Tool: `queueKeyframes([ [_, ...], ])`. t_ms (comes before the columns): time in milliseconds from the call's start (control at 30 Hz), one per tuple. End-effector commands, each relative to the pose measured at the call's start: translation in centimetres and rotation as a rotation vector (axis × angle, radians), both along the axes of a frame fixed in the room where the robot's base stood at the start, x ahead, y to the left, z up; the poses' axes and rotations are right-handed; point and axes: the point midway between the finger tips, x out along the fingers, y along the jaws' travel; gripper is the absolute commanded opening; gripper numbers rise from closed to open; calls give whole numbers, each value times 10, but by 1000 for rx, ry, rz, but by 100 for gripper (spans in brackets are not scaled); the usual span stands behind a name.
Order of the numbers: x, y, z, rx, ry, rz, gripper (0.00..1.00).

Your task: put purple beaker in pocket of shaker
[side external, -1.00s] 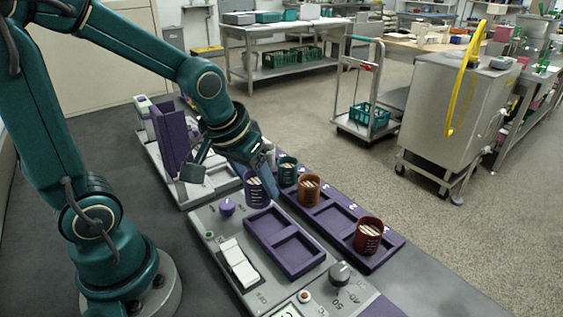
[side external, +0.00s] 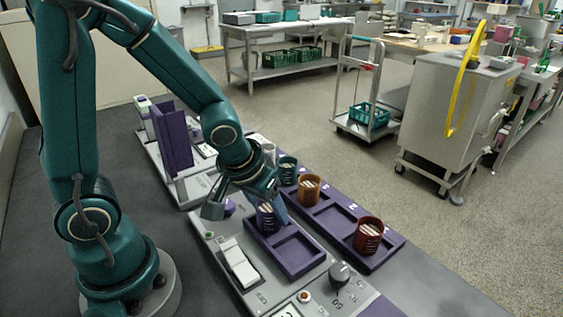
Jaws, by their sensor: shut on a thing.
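The purple beaker (side external: 266,219), with pale bars showing in it, is upright at the far pocket of the shaker's purple two-pocket tray (side external: 302,268). My gripper (side external: 270,203) is shut on the beaker from above, and its fingers hide part of the rim. I cannot tell whether the beaker's base touches the pocket floor. The near pocket of the tray is empty. The shaker (side external: 222,243) is a grey unit with a white rocker switch and knobs.
A long purple rack (side external: 333,222) beside the shaker holds a teal beaker (side external: 288,171), an orange beaker (side external: 308,190) and a dark red beaker (side external: 368,236). An upright purple panel (side external: 174,140) stands on a grey unit behind. A dark knob (side external: 339,273) is near the tray.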

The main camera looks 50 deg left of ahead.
Motion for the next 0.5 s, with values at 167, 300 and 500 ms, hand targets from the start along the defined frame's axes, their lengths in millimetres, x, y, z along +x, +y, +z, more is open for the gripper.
queueKeyframes([
  [167, 0, 0, -2, 0, 0, -1, 89],
  [300, 0, 0, -2, 0, 0, 0, 89],
  [500, 0, 0, 0, 0, -1, 1, 89],
])
